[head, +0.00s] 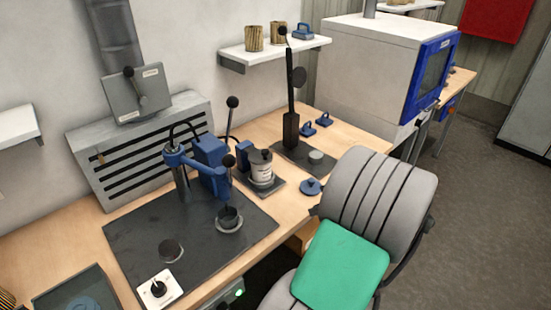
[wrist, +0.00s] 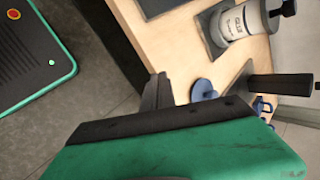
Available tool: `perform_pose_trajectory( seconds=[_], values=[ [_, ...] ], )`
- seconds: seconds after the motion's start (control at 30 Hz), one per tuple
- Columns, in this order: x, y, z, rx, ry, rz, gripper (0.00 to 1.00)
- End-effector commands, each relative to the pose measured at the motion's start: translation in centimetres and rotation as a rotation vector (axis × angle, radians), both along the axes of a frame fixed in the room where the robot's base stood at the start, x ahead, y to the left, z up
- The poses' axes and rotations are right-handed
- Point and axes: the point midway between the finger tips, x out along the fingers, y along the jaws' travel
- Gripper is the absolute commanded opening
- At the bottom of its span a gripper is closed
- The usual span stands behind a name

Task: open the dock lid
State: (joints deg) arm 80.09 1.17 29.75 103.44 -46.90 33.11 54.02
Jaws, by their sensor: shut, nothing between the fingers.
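No part is clearly marked as the dock lid, and I cannot tell which it is. A blue round lid-like disc with a knob (head: 311,187) lies flat on the bench near its front edge; it also shows in the wrist view (wrist: 202,91). A labelled white canister with a black top (head: 262,170) stands upright on a dark plate beside a blue block; it also shows in the wrist view (wrist: 238,24). My gripper (wrist: 159,91) is shut and empty, by the bench's front edge, apart from the disc. In the head view it is mostly hidden.
A tall black lever (head: 290,115) rises upright behind the disc. Small blue handles (head: 323,119) lie behind it. A white cabinet with a blue door (head: 385,65) stands at the back right.

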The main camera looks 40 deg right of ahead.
Motion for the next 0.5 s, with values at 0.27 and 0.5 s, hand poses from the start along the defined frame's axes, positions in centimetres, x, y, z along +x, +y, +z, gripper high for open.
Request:
perform_pose_trajectory(
  seconds=[0.27, 0.5],
  values=[
    [6.4, -1.4, 8.2, 0.516, -0.260, -0.509, 0.00],
    [7.6, -1.4, 10.2, 0.871, -0.278, -0.787, 0.00]
  ],
)
